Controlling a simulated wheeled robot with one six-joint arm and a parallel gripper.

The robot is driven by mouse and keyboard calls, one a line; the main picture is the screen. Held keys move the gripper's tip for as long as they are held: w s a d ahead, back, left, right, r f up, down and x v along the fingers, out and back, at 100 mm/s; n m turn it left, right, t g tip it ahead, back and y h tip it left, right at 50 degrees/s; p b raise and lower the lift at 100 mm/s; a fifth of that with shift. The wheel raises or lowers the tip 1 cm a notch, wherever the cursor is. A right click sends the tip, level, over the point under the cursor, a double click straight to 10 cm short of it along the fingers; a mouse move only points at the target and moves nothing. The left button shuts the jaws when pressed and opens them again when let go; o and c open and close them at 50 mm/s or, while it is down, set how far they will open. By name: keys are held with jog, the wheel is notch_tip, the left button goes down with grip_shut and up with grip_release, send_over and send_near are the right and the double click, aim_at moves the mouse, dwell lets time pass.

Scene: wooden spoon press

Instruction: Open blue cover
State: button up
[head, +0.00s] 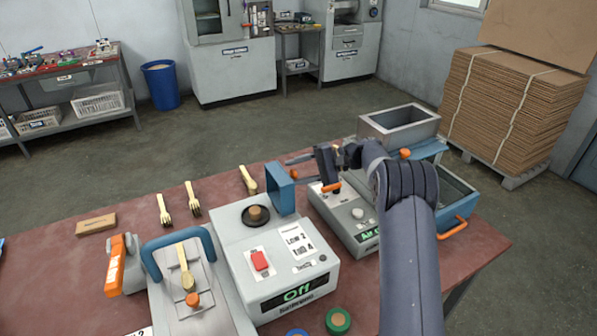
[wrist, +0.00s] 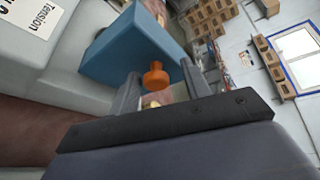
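The blue cover (head: 280,190) stands at the right side of the grey machine whose display reads "Off". It also fills the middle of the wrist view (wrist: 125,50), with an orange knob (wrist: 155,75) on its near face. My gripper (head: 303,159) is just right of the cover, at about the height of its top. In the wrist view my gripper (wrist: 158,88) is open. Its two fingers stand on either side of the knob, with a gap visible at each side. Whether either finger touches the cover is unclear.
The "Off" machine (head: 283,262) has a red switch and a round black dial. A second grey machine (head: 355,216) stands right of it, partly behind my arm. A press with a blue handle (head: 178,242) is at left. Wooden forks (head: 193,199) lie on the red table.

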jog(key=b+v, duration=0.2)
jog(key=v, duration=0.9)
jog(key=shift+a, duration=0.1)
